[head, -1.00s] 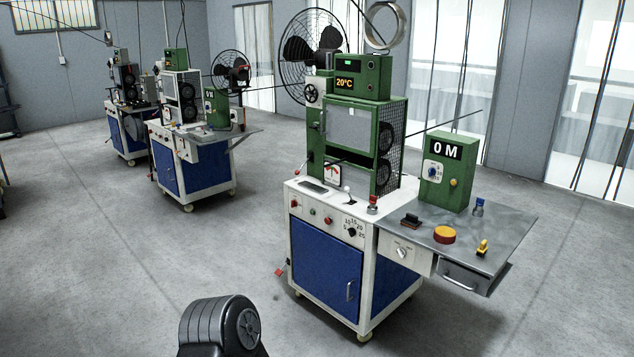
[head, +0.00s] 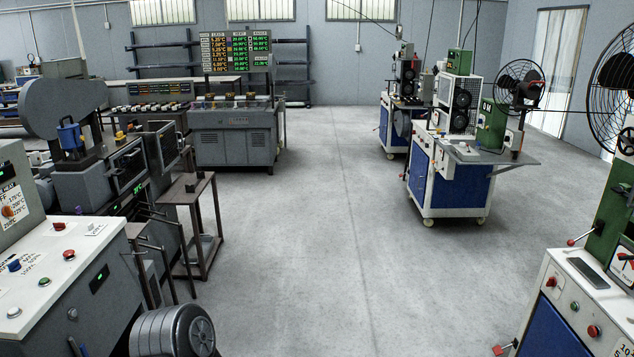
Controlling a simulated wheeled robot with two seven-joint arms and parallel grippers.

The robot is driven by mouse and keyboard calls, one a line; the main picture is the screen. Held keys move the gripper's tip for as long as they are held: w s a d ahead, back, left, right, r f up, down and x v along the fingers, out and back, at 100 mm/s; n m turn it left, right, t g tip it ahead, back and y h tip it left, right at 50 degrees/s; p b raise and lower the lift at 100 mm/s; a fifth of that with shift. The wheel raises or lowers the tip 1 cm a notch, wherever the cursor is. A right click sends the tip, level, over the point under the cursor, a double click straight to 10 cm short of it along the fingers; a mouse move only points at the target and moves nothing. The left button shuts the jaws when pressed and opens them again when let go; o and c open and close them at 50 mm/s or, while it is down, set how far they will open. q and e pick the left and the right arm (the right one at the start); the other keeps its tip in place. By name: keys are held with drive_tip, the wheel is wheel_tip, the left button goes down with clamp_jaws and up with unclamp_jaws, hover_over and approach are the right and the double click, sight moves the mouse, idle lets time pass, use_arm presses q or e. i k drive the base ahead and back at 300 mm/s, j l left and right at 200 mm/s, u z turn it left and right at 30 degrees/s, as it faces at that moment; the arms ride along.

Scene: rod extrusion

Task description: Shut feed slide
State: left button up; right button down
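I cannot tell for sure which part is the feed slide. A grey extruder-like machine (head: 80,185) stands at the left, with a small blue part (head: 69,134) on top of its grey block. This blue part is small in the picture, and I cannot tell whether any slide there is open or shut. Neither of my grippers is in view.
A white control panel (head: 45,270) with buttons is close at the lower left. A brown metal stand (head: 190,225) is beside the machine. A grey console (head: 235,135) stands behind. Blue-and-white carts (head: 450,188) stand right. The middle floor (head: 330,240) is clear.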

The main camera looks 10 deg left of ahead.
sight(112, 172)
drive_tip(key=i+j+u, duration=0.1)
drive_tip(key=i+u, duration=0.2)
drive_tip(key=i, duration=0.65)
drive_tip(key=i+l+u, duration=0.15)
drive_tip(key=i+u, duration=0.15)
drive_tip(key=i, duration=0.65)
drive_tip(key=i+j+u, duration=0.15)
drive_tip(key=i+u, duration=1.15)
drive_tip(key=i+l+u, duration=0.4)
drive_tip(key=i+u, duration=0.45)
